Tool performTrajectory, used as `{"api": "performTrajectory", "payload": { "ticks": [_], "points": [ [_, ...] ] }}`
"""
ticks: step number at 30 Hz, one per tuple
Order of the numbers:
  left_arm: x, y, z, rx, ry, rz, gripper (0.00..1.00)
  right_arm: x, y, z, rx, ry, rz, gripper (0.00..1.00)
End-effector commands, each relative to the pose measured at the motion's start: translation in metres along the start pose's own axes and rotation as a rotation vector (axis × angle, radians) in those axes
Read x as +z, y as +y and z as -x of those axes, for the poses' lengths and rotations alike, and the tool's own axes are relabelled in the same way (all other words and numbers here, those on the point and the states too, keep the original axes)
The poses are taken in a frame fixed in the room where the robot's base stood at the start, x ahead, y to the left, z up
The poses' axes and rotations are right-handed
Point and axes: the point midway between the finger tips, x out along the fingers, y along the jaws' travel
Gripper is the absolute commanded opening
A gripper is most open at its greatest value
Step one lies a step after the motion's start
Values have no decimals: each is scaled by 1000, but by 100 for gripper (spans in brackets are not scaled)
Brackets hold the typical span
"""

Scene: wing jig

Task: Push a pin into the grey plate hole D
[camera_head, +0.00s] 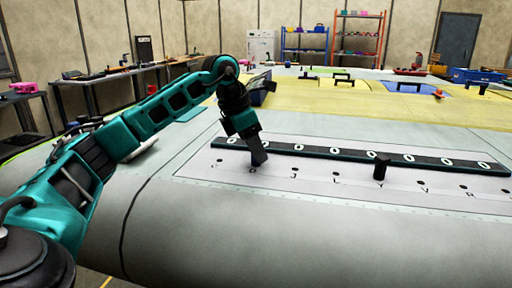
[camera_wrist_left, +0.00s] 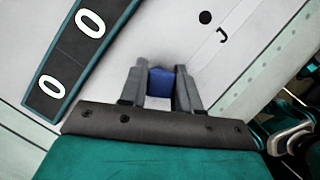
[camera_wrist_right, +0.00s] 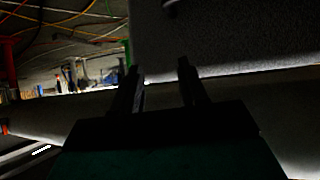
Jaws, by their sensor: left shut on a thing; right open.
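The grey plate (camera_head: 305,192) lies on the wing skin, with a row of small dark holes and letters beside them. My left gripper (camera_head: 260,161) points down close over the plate's left part, left of the letter J. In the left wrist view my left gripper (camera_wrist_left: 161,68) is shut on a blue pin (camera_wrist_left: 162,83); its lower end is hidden. The gripper covers part of the plate, and I cannot make out hole D clearly. My right gripper (camera_wrist_right: 160,66) is open and empty in the dark right wrist view.
A black strip (camera_head: 315,151) with several white rings lies along the plate's far side. A dark upright peg (camera_head: 381,167) stands on the plate, right of my left gripper. Brackets and a blue bin (camera_head: 470,75) lie farther back.

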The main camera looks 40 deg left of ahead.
Motion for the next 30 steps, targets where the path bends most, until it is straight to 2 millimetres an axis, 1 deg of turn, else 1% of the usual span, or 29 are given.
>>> {"api": "performTrajectory", "payload": {
  "ticks": [2,3,11,18,22,26,30],
  "points": [
    [0,0,0,0,0,0,1,0,0,0,0,0,0,43],
    [0,0,0,0,0,0,36,0,0,0,0,0,0,43],
    [0,0,1,0,0,0,60,0,0,0,0,0,0,43],
    [0,0,1,0,0,0,61,0,0,0,0,0,0,43],
    [1,0,9,1,-1,0,61,-1,0,0,0,0,0,43],
    [1,0,31,3,-3,1,61,-3,0,2,0,0,0,43],
    [2,1,64,3,-5,1,61,-7,0,4,0,0,0,43]
  ]
}}
